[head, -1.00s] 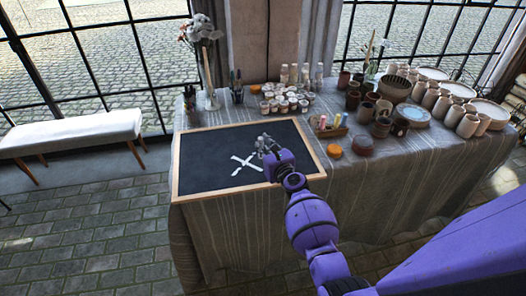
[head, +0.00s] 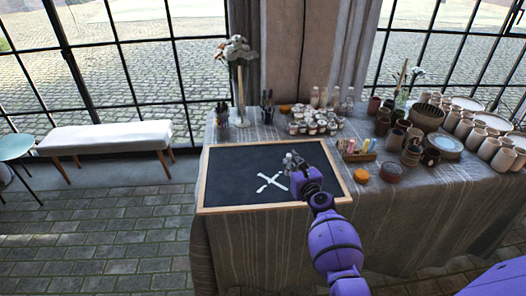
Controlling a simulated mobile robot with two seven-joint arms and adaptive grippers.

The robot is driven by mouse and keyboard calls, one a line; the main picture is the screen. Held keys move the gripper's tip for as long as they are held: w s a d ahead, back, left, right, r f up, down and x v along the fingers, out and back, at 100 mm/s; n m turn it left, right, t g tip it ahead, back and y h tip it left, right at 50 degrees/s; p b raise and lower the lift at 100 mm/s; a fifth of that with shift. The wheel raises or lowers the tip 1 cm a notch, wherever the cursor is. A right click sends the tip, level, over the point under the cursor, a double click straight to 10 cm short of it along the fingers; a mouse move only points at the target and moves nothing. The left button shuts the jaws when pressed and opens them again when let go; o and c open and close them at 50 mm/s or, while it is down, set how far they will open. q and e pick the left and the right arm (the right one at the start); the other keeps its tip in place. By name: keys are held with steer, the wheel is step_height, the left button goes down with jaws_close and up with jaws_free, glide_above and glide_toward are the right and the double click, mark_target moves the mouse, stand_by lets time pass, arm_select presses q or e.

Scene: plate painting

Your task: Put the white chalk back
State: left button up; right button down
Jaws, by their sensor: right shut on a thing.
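My right gripper (head: 291,163) is over the right part of the framed blackboard (head: 229,165) on the table. It is shut on a small pale thing that looks like the white chalk, mostly hidden by the fingers. A white X-shaped mark (head: 271,183) is on the board, just left of and below the gripper. The chalk holder (head: 357,157), a small brown box, stands right of the board with several coloured chalks upright in it. My left gripper is out of view.
Paint jars (head: 313,126) stand behind the board. Brown cups and pale vases (head: 488,148) crowd the table's right side. A flower vase (head: 241,110) stands at the back left.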

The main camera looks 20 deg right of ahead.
steer(key=s+a+r+n+g+y, duration=0.1)
steer(key=s+a+r+n+y, duration=0.2)
steer(key=r, duration=0.4)
steer(key=s+a+r+n+y, duration=0.1)
steer(key=s+a+r+y, duration=0.15)
steer(key=a+r, duration=0.35)
steer(key=s+a+r+y, duration=0.1)
steer(key=s+r, duration=0.1)
steer(key=s, duration=0.8)
steer(key=s+a+r+n+g, duration=0.1)
steer(key=s+a+r, duration=0.1)
steer(key=s, duration=0.7)
steer(key=shift+s+a+r+y, duration=0.2)
steer(key=shift+s+r+y, duration=0.2)
steer(key=shift+r, duration=0.25)
